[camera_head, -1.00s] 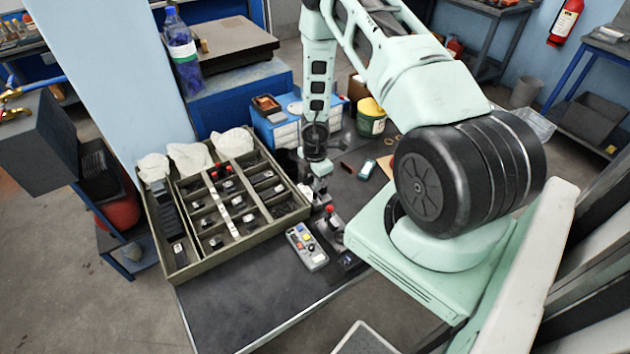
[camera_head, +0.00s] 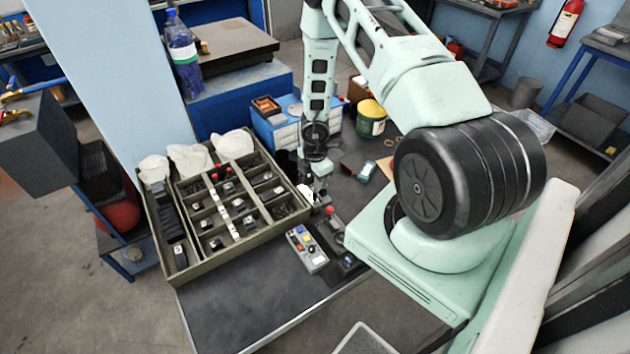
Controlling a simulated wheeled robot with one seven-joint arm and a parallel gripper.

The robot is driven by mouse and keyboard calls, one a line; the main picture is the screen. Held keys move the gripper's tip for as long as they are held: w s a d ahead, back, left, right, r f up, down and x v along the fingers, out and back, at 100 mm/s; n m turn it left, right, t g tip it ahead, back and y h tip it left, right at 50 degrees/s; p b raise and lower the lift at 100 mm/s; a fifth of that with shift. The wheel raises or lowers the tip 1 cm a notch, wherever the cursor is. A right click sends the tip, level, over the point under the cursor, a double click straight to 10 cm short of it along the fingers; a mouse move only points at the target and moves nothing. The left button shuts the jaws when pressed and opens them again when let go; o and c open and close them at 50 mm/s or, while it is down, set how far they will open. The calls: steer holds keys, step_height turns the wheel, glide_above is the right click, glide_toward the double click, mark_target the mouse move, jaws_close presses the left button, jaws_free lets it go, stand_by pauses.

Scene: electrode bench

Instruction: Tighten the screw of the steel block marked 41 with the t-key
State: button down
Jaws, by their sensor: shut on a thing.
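My gripper (camera_head: 319,190) points down at the right side of the compartmented tray (camera_head: 215,259), close to the red-knobbed device. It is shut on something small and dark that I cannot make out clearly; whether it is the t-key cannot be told. Several small dark blocks with pale tops, such as one block (camera_head: 216,244), sit in the tray's compartments. Their markings are too small to read, so I cannot tell which is 41. Its screw cannot be made out either.
A grey control box (camera_head: 307,250) with coloured buttons lies right of the tray. A device with a red knob (camera_head: 329,210) stands beside my gripper. White cloths (camera_head: 233,144) lie at the tray's back. The bench front (camera_head: 240,310) is clear.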

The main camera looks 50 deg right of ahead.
steer(key=shift+r+p, duration=0.4)
steer(key=shift+r, duration=0.25)
